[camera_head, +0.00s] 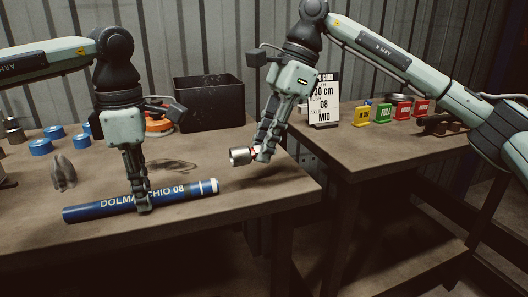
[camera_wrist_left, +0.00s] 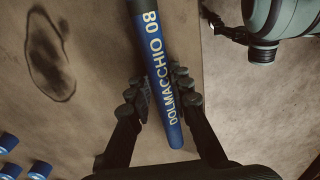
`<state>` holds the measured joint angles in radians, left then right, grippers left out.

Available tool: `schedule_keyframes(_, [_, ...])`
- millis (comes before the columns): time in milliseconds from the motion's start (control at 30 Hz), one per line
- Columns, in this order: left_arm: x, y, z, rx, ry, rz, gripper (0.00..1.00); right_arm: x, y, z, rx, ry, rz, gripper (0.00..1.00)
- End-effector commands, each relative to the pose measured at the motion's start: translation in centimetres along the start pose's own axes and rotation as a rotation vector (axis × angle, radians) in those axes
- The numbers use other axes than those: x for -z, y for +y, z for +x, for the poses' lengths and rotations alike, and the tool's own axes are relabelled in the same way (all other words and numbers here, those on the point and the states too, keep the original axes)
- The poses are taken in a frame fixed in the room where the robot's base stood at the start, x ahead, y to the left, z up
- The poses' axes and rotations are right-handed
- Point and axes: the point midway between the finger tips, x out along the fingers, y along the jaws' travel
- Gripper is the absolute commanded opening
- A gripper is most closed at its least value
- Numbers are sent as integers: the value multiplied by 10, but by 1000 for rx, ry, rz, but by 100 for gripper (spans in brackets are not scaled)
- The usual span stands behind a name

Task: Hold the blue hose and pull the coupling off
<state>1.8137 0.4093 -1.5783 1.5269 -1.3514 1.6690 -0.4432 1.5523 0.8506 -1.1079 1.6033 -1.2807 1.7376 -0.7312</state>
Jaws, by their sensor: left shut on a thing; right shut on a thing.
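The blue hose (camera_head: 105,207) with white lettering lies along the front of the left table. It also runs up the middle of the left wrist view (camera_wrist_left: 158,62). My left gripper (camera_head: 144,207) points down and is shut around the hose near its middle. My right gripper (camera_head: 264,154) is shut on the metal coupling (camera_head: 240,156) and holds it in the air to the right of the hose's right end.
A black bin (camera_head: 208,103) stands at the back of the left table, with an orange ring (camera_head: 158,122) beside it. Several blue-topped cylinders stand at the left. A sign (camera_head: 324,102) and several coloured blocks (camera_head: 383,113) stand on the right table. A gap separates the tables in front.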

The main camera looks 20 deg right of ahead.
Motion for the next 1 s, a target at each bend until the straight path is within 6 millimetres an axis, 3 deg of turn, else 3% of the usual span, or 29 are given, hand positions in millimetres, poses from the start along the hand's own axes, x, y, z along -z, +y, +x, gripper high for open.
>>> schedule_keyframes(167, [0,0,0,-1,0,0,0,0,0,-1,0,-1,0,0])
schedule_keyframes(200, [0,0,0,-1,0,0,22,0,0,0,1,-1,0,0])
schedule_keyframes(400, [0,0,0,0,0,0,44,0,0,0,1,-1,0,0])
schedule_keyframes(767, [0,0,-7,-2,0,0,44,0,0,0,1,-1,0,0])
schedule_keyframes(1000, [-1,1,-50,-4,-2,-1,44,0,0,0,1,-1,0,0])
